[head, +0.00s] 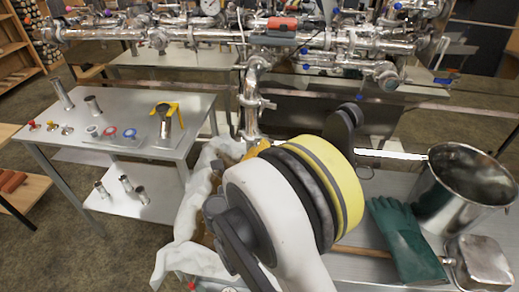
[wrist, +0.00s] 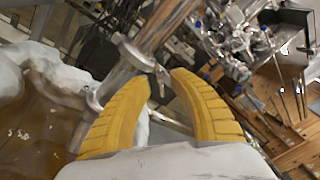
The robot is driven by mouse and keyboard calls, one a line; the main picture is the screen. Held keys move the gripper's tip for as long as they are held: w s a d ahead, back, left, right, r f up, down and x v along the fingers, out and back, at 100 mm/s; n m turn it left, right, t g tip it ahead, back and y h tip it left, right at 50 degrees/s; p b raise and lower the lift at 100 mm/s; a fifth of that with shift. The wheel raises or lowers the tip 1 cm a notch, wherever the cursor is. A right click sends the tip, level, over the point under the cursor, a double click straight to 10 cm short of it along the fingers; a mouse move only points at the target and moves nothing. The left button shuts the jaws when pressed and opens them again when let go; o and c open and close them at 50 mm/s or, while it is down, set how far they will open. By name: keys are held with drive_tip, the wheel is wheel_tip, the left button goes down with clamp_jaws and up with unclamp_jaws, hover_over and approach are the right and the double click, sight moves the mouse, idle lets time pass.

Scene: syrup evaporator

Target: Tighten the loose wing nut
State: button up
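A steel pipe (wrist: 160,28) runs diagonally through the wrist view, with a clamp ring (wrist: 133,52) around it. A small metal piece, probably the wing nut (wrist: 161,74), sticks out from the clamp between my fingertips. My gripper (wrist: 160,80) is open, its two yellow ribbed fingers apart on either side of that piece. I cannot tell whether a finger touches it. In the head view the vertical pipe (head: 252,80) carries a clamp (head: 257,102). My gripper there is mostly hidden behind my arm; one yellow finger (head: 258,149) shows beside the pipe's lower end.
A white cloth-like cover (head: 190,215) hangs around a brownish surface beside the pipe. A side table (head: 150,100) with fittings is at the left.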

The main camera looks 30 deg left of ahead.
drive_tip(key=shift+w, duration=0.2)
clamp_jaws()
drive_tip(key=shift+m, duration=0.4)
drive_tip(key=shift+m+b, duration=1.5)
drive_tip(key=shift+m, duration=2.8)
